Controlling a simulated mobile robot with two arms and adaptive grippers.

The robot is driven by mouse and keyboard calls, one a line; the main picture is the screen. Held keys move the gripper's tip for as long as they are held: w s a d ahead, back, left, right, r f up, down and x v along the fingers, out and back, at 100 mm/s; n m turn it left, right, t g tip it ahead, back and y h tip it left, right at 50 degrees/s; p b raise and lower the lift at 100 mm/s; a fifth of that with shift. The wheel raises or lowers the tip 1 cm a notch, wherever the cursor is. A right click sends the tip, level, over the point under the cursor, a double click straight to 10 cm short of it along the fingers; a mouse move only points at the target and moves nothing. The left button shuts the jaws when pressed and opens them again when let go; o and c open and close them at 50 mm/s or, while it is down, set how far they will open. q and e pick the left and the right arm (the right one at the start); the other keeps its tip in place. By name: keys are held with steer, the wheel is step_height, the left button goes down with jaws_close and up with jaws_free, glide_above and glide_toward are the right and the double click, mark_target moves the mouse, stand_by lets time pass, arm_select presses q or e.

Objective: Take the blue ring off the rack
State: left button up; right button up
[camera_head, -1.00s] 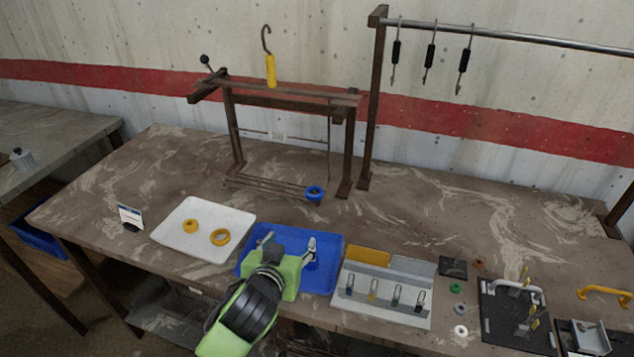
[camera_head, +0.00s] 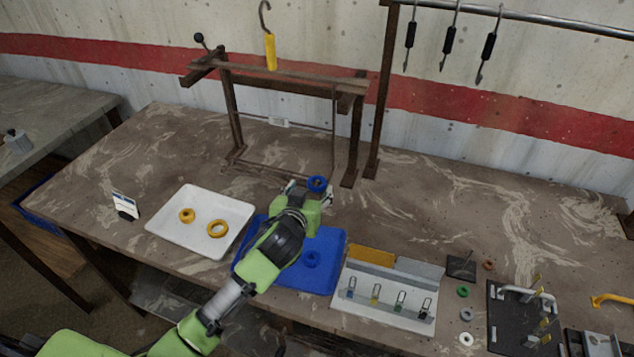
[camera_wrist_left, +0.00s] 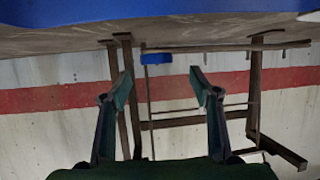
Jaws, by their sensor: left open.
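The blue ring (camera_head: 317,183) sits at the near end of the low rail of the brown rack (camera_head: 232,115). My left gripper (camera_head: 310,191) is open and empty, with its fingers pointing at the ring from the near side. In the left wrist view, the ring (camera_wrist_left: 157,58) shows beyond the gap between the open fingertips (camera_wrist_left: 160,84), and I see no contact. The rack (camera_wrist_left: 255,90) appears upside down there. The gripper hides part of the low rail in the head view. My right gripper is not visible.
A white tray (camera_head: 180,238) with two yellow rings stands left of the blue tray. A board with several small hooks (camera_head: 375,310) stands to the right. A yellow-handled hook (camera_head: 270,52) hangs over the rack.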

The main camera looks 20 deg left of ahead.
mark_target(317, 181)
arm_select(q)
steer(key=shift+w, duration=0.35)
steer(key=p+x, duration=0.1)
steer(key=x, duration=0.3)
steer(key=shift+d+f, duration=0.1)
steer(key=shift+d, duration=0.1)
steer(key=shift+w+f, duration=0.1)
steer(key=shift+w, duration=0.15)
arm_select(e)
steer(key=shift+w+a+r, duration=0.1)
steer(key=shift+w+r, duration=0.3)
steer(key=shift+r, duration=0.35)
arm_select(q)
steer(key=c, duration=1.2)
